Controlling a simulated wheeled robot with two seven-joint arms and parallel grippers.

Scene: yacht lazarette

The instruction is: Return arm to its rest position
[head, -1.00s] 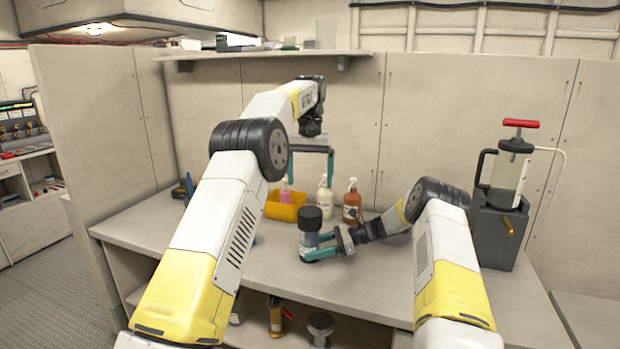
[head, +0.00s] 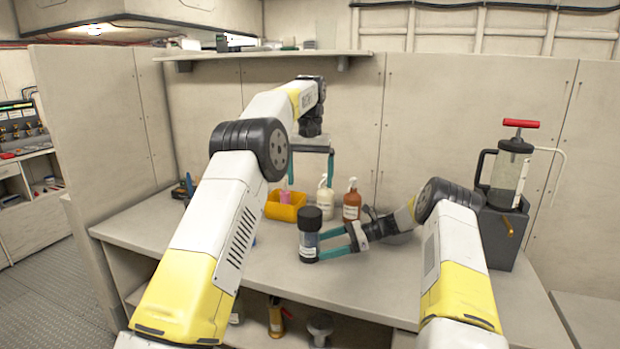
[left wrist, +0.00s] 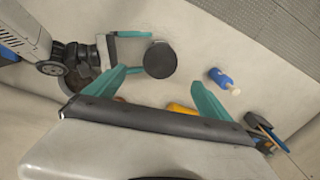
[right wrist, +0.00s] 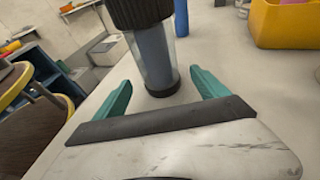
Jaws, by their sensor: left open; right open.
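A clear jar with a black lid and black base (head: 310,238) stands upright on the bench; in the left wrist view its round lid (left wrist: 160,60) shows from above. My right gripper (head: 324,245) is open at the jar's right side, low over the bench. In the right wrist view the jar (right wrist: 154,62) stands just ahead of the open fingertips (right wrist: 161,80), with nothing clamped. My left gripper (head: 311,170) is open and empty, raised above the back of the bench, pointing down; its open fingers also show in the left wrist view (left wrist: 156,78).
A yellow bin (head: 283,212) holding a pink item, a white spray bottle (head: 325,198) and a brown one (head: 352,201) stand behind the jar. A pump canister with a red handle (head: 508,185) stands on a dark block at right. A shelf (head: 265,55) hangs above. The front bench is clear.

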